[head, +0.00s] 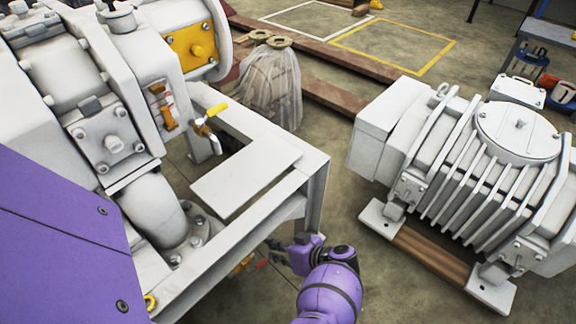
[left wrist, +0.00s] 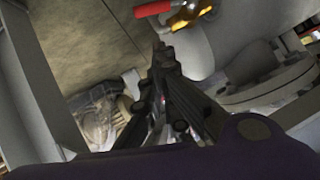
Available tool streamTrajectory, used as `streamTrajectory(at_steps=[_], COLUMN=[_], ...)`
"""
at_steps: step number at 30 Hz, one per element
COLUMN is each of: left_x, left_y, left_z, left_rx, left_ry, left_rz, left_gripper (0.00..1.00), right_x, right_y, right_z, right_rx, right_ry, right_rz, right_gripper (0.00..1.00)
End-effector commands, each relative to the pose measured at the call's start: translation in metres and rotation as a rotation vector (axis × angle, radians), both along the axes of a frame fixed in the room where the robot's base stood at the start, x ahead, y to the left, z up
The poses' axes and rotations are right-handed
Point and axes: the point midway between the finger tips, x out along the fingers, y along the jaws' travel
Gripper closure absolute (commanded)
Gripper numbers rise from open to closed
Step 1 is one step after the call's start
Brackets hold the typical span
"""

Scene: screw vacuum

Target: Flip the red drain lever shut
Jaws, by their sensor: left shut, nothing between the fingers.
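The red drain lever (head: 262,264) shows low beside the white frame in the head view, next to a brass valve (head: 243,265). My left gripper (head: 272,246) is shut and empty, close to the lever in the head view. In the left wrist view its fingertips (left wrist: 159,48) point up towards the lever, with a visible gap between them. My right gripper is not in view.
The white machine frame (head: 313,200) stands right beside my left gripper. A large white ribbed unit (head: 480,165) stands on wooden beams to the right. Bare floor lies between it and the frame.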

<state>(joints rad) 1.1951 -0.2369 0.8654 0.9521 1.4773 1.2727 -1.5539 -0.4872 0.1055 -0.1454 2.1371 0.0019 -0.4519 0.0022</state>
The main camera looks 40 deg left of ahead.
Motion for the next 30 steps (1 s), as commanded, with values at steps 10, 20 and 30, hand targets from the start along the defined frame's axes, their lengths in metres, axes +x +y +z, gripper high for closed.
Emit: streamTrajectory(at_steps=[10,20,30], left_x=[-0.013,-0.014,-0.014], left_y=[0.017,0.018,0.024], left_z=[-0.041,-0.042,-0.045], left_rx=[0.000,0.000,0.002], left_ry=[0.001,-0.001,0.027], left_rz=[0.000,0.001,0.000], left_gripper=[1.00,1.00,1.00], right_x=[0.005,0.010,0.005], right_y=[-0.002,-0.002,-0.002], right_z=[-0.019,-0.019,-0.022], right_rx=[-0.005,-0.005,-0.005], right_ry=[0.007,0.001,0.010], right_rz=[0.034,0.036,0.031], right_gripper=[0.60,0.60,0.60])
